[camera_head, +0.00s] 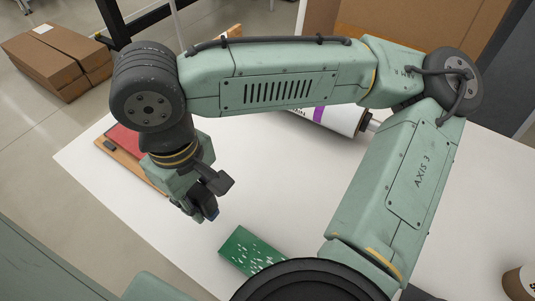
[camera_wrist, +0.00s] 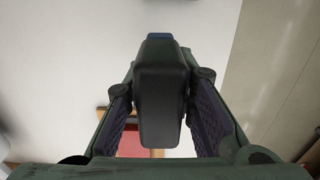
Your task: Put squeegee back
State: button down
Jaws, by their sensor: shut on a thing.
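The squeegee (camera_wrist: 160,92) is a dark, blocky piece with a blue edge at its far end. It fills the space between the two fingers of my gripper (camera_wrist: 163,105) in the wrist view. My gripper is shut on it. In the head view my gripper (camera_head: 203,204) points down over the left part of the white table (camera_head: 285,185). A bit of blue shows at its fingertips; most of the squeegee is hidden there by the fingers. The squeegee appears held above the table; the exact gap cannot be told.
A wooden frame with a red panel (camera_head: 126,141) lies at the table's left edge, partly behind my gripper. A green board with white marks (camera_head: 250,249) lies near the front. A white canister with a purple band (camera_head: 335,118) lies behind my arm. A brown-and-white container (camera_head: 519,283) stands front right.

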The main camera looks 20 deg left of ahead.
jog(key=shift+d+f, duration=0.15)
jog(key=shift+d, duration=0.15)
jog(key=b, duration=0.5)
send_over(236, 159)
jog(key=shift+f, duration=0.75)
jog(key=shift+w, duration=0.1)
notch_tip(236, 159, down, 4)
jog(key=b, duration=0.4)
jog(key=shift+r, duration=0.25)
jog(key=shift+f, duration=0.1)
jog(key=c, duration=1.3)
grip_release()
jog(key=shift+c, duration=0.2)
